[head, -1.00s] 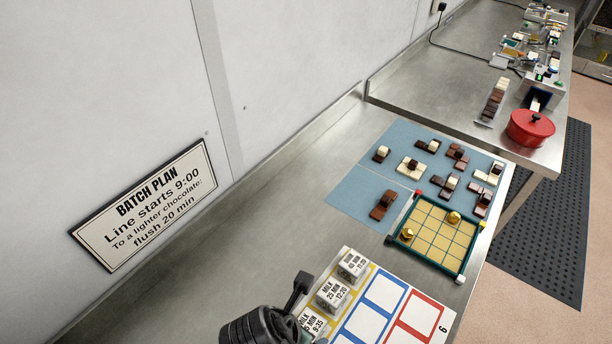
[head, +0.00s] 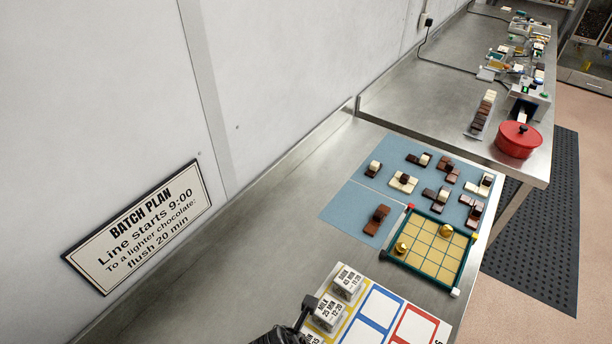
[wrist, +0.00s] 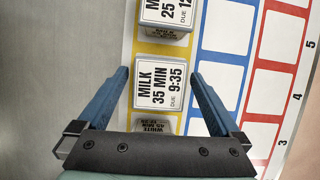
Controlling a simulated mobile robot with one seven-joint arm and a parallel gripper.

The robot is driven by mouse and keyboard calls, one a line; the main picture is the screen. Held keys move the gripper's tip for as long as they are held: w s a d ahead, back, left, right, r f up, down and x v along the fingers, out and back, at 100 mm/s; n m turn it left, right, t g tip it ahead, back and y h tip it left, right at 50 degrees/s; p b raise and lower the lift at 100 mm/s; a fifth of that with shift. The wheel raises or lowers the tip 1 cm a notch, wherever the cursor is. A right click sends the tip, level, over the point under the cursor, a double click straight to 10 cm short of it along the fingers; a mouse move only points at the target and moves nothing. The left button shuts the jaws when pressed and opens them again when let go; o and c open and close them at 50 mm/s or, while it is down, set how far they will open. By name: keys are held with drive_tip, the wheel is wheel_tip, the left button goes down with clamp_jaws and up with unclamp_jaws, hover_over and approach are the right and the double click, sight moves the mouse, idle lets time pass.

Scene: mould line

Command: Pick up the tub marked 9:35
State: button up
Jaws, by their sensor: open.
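The tub marked 9:35 (wrist: 161,84) is a small block-like tub with a white top label reading MILK 35 MIN DUE 9:35. In the wrist view it stands on the yellow column of a marked sheet, between the two blue fingers of my gripper (wrist: 160,75). The fingers are apart, with a gap on each side of the tub. Whether they are level with it or above it I cannot tell.
The blue (head: 372,313) and red columns are empty.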

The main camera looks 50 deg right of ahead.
drive_tip(key=c, duration=1.4)
wheel_tip(320, 180, up, 17)
drive_tip(key=p, duration=0.9)
drive_tip(key=shift+r, duration=0.1)
drive_tip(key=shift+c, duration=0.2)
